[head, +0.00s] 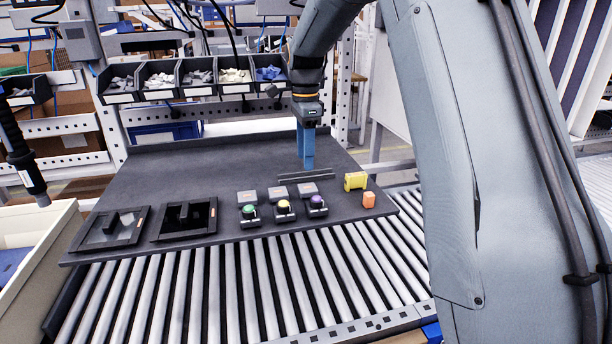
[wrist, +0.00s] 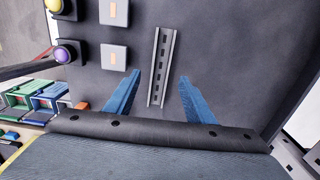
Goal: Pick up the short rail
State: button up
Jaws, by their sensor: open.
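The short rail (head: 307,176) is a thin grey slotted strip lying flat on the dark board (head: 190,160). In the wrist view the rail (wrist: 162,66) runs lengthwise up the picture, between the two blue fingers. My gripper (head: 307,167) points down over the board at the rail in the head view. In the wrist view my gripper (wrist: 159,76) is open, with one finger on each side of the rail and clear gaps to both. The fingers look apart from the rail. Whether the fingertips touch the board is hard to tell.
In front of the rail are small grey blocks (head: 278,193) and green, yellow and purple buttons (head: 283,205). A yellow part (head: 355,181) and an orange part (head: 369,200) sit to the right. Two black trays (head: 184,219) lie at left. Bins (head: 198,77) hang behind.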

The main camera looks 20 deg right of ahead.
aim_at(305, 174)
jog(key=shift+f+p, duration=1.1)
jog(key=shift+f, duration=1.2)
grip_shut()
